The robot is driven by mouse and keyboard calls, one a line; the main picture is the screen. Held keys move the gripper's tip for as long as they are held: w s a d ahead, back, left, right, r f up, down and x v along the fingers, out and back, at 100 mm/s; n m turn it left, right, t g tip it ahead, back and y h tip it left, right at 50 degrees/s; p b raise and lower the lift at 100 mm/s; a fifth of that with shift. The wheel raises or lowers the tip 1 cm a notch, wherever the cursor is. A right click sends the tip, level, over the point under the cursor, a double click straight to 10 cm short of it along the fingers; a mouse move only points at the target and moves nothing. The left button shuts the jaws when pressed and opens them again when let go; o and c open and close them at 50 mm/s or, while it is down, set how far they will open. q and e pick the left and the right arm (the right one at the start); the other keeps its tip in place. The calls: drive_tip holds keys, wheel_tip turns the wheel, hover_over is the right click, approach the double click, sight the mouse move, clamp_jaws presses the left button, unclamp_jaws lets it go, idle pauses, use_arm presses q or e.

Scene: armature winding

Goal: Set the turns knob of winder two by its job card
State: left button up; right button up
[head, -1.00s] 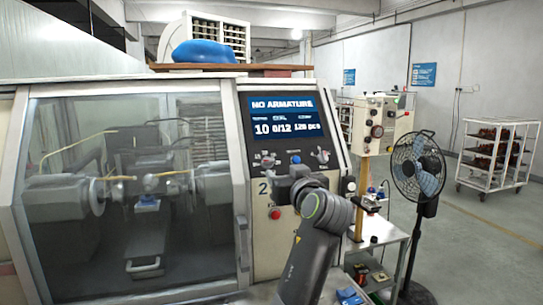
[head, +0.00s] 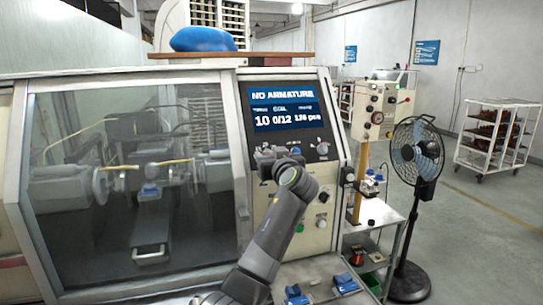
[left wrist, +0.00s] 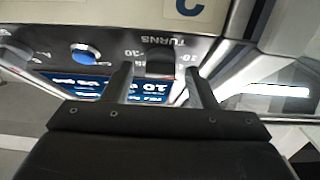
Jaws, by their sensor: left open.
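Winder two's control panel (head: 318,208) stands right of its glazed door. Its screen (head: 283,107) reads NO ARMATURE, with 10 and 0/12 legible; the smaller text is blurred. My left gripper (head: 268,158) is in front of the panel just under the screen and hides the controls behind it. In the left wrist view, upside down, the black turns knob (left wrist: 160,60) sits beside the TURNS label, between the two open fingers of my left gripper (left wrist: 160,72). Contact with the knob and its pointer setting cannot be told. I cannot make out a job card. My right gripper is out of view.
A blue knob (left wrist: 85,54) sits beside the turns knob. Another knob (head: 322,148) is at the panel's right. A shelf (head: 318,277) with blue pieces lies below. A black fan (head: 418,160) and a white rack (head: 498,135) stand right, with open floor between.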

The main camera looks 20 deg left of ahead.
use_arm(q)
drive_tip(key=c, duration=1)
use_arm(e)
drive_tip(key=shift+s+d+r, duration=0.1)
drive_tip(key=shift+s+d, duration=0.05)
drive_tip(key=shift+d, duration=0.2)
